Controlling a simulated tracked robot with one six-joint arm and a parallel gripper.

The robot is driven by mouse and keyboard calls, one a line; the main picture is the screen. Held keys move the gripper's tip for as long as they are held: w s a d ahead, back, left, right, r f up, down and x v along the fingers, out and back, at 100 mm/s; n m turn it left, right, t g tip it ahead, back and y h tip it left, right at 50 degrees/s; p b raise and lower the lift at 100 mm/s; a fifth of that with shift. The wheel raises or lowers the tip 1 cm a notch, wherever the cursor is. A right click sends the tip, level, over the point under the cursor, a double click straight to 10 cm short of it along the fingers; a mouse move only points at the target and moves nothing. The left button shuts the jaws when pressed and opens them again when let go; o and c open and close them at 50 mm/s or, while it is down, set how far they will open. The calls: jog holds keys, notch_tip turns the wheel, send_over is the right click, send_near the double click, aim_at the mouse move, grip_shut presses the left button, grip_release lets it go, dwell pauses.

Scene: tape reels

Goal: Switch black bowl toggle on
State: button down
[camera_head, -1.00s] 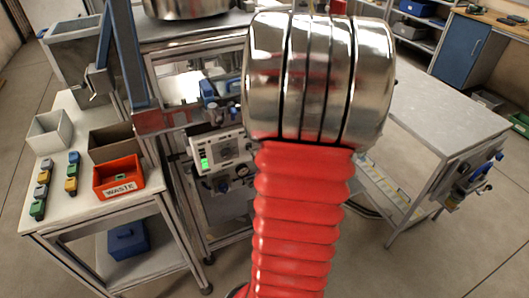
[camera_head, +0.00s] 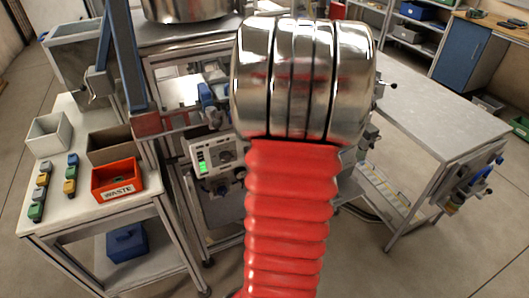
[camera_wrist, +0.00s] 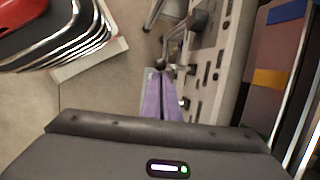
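A light grey control panel (camera_head: 217,156) with a green lit display, a dial and small knobs is mounted on the metal frame left of my arm. In the wrist view the panel (camera_wrist: 212,75) runs along the right of my fingers, with several dark switches and knobs on its face. I cannot tell which is the black bowl toggle. My gripper (camera_wrist: 159,74) shows as two purple fingers lying side by side, shut with nothing visible between them. The fingertips are close beside the panel face; contact cannot be told. In the head view my arm hides the gripper.
A large metal bowl (camera_head: 187,8) stands above the frame. A left table (camera_head: 84,210) carries an orange WASTE bin (camera_head: 118,180), grey bins and small coloured blocks. A grey table (camera_head: 440,105) stands on the right. Open floor lies in front.

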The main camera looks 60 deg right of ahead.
jog(key=shift+w+r, duration=0.1)
jog(key=shift+r, duration=0.25)
dwell(0.4)
jog(key=shift+r, duration=0.65)
jog(key=shift+r, duration=0.1)
jog(key=w+d+v, duration=0.1)
jog(key=v, duration=0.8)
jog(key=shift+d+r, duration=0.2)
jog(key=shift+r, duration=0.2)
